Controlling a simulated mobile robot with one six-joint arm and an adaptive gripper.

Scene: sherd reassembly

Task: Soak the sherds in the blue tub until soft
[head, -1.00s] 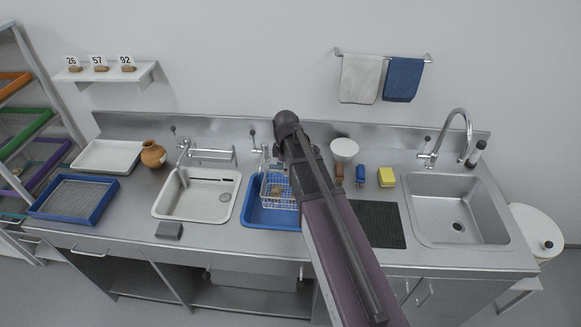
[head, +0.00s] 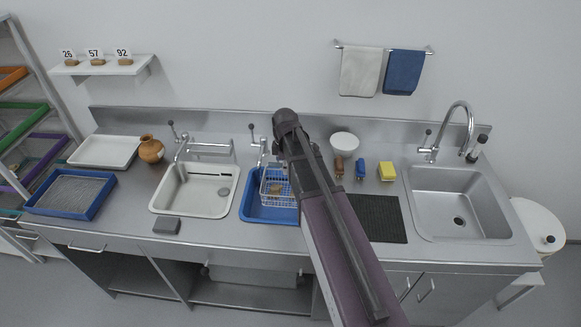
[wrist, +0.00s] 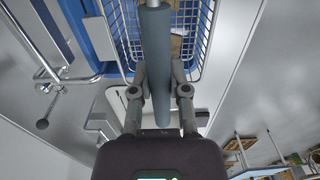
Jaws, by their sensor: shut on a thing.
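The blue tub (head: 256,211) is set in the counter left of my arm. A white wire basket (head: 267,198) is in or just over the tub; I cannot tell its exact depth. Brown sherds (head: 275,188) lie in the basket. My gripper (wrist: 160,68) is shut on a blue-grey bar, seemingly the basket's handle (wrist: 155,35). In the head view my arm hides the tub's right side.
A white basin (head: 190,200) with a tap is left of the tub. A dark mat (head: 380,218), yellow sponge (head: 387,171), brushes (head: 360,169) and a white bowl (head: 344,143) are to the right. A steel sink (head: 458,205) is farther right. A brown jar (head: 151,150) stands at left.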

